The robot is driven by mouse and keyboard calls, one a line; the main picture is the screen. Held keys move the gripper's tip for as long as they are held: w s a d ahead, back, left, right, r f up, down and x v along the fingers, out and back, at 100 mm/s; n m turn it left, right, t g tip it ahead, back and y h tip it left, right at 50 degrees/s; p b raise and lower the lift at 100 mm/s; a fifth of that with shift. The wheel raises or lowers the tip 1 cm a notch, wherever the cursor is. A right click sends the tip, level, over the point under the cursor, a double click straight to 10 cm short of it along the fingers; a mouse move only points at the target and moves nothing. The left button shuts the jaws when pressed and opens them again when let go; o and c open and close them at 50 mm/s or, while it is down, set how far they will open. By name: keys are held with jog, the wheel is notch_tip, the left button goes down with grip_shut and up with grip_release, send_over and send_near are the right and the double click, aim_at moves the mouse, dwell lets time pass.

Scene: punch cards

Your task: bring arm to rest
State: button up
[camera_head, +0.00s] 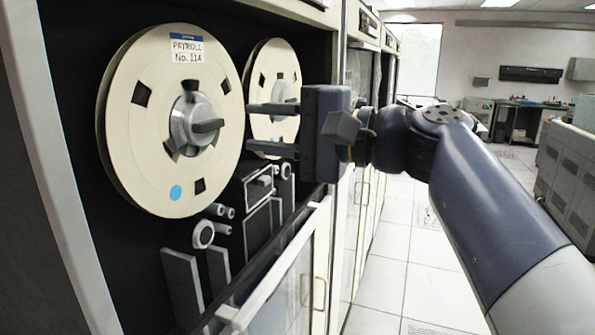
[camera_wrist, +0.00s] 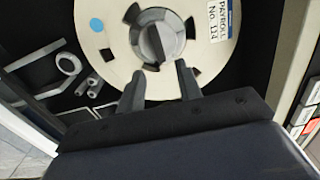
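My gripper (camera_head: 268,127) is at the end of my grey-blue arm, in front of the tape drive cabinet. Its two fingers are apart with nothing between them in the head view. In the wrist view the open gripper (camera_wrist: 160,85) points at the hub of the large cream tape reel (camera_wrist: 98,52). That reel, labelled "PAYROLL No. 11A", is also in the head view (camera_head: 150,85), mounted upright on the drive, left of my fingers. The fingers appear clear of it. A second cream reel (camera_head: 262,72) is partly hidden behind my gripper.
The cabinet's glass door (camera_head: 290,280) stands below my gripper. Rollers and guides (camera_head: 204,234) sit under the reels. More cabinets line up behind my arm. The white tiled floor (camera_head: 395,262) is open at the right, with grey cabinets (camera_head: 570,170) at the far right.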

aim_at(220, 124)
jog(key=p+x, duration=0.1)
jog(key=x, duration=0.4)
jog(key=shift+w+a, duration=0.1)
jog(key=shift+a, duration=0.25)
jog(key=shift+d, duration=0.15)
jog(key=b+v, duration=0.3)
jog(key=v, duration=0.8)
jog(key=p+x, duration=0.3)
jog(key=x, duration=0.8)
jog(key=shift+a+r, duration=0.1)
jog(key=shift+a, duration=0.25)
jog(key=shift+d+n, duration=0.15)
jog(key=shift+n, duration=0.35)
jog(key=shift+n+b, duration=0.35)
jog(key=shift+n, duration=0.05)
jog(key=n, duration=0.2)
jog(key=n+b, duration=0.1)
jog(key=n, duration=0.1)
jog(key=shift+r, duration=0.3)
jog(key=shift+n, duration=0.3)
